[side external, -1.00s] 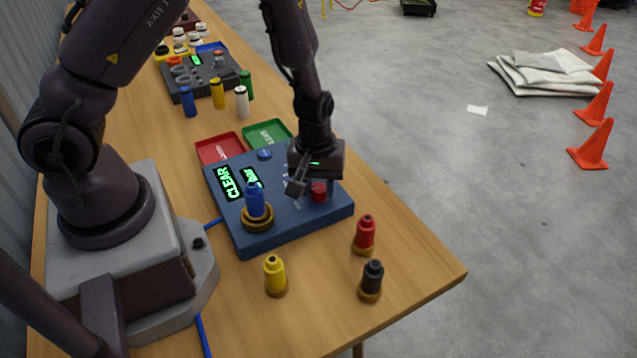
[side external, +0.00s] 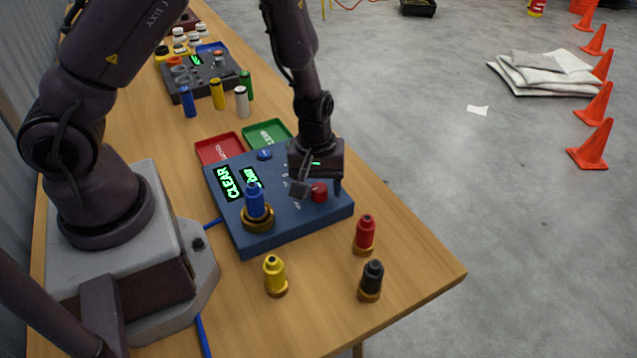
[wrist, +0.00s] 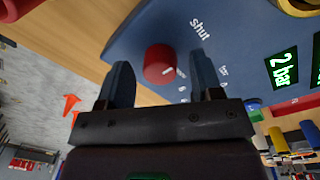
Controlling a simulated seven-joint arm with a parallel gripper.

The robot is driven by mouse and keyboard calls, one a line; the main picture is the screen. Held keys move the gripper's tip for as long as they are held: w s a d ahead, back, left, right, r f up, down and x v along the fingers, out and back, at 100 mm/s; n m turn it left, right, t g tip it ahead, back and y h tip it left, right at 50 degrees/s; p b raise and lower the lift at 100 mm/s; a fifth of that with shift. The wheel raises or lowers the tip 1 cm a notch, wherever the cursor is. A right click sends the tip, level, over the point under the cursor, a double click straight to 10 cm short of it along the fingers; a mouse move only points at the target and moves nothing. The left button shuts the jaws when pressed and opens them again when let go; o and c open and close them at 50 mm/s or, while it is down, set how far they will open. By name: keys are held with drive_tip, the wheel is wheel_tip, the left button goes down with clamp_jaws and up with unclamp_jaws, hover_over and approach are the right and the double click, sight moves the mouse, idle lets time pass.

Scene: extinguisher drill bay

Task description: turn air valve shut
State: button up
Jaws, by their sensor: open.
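The red valve knob (side external: 319,192) stands on the right part of the blue panel (side external: 290,226). In the wrist view the red knob (wrist: 158,64) has a pale mark on its side, and "shut", "bar" and scale figures are printed around it. My gripper (side external: 318,187) is open, pointing down at the panel, with a finger to each side of the knob. In the wrist view my gripper (wrist: 160,62) shows a clear gap between each finger and the knob. A display (wrist: 283,71) reads "2 bar". Another display (side external: 229,183) reads "CLEAR".
A blue bottle (side external: 254,202) stands in a brass ring on the panel. Red (side external: 365,234), black (side external: 371,279) and yellow (side external: 274,275) bottles stand in front. A red tray (side external: 220,149) and a green tray (side external: 267,134) lie behind. The table's right edge is near.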

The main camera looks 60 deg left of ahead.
sight(313, 189)
wheel_tip(313, 189, up, 13)
drive_tip(key=shift+s+a, duration=0.15)
drive_tip(key=shift+s, duration=0.15)
idle(0.5)
drive_tip(key=s+r+m+t, duration=0.5)
drive_tip(key=s+r+m, duration=0.6)
drive_tip(key=r, duration=0.6)
drive_tip(key=shift+s+d, duration=0.4)
drive_tip(key=shift+s, duration=0.7)
drive_tip(key=shift+r, duration=0.1)
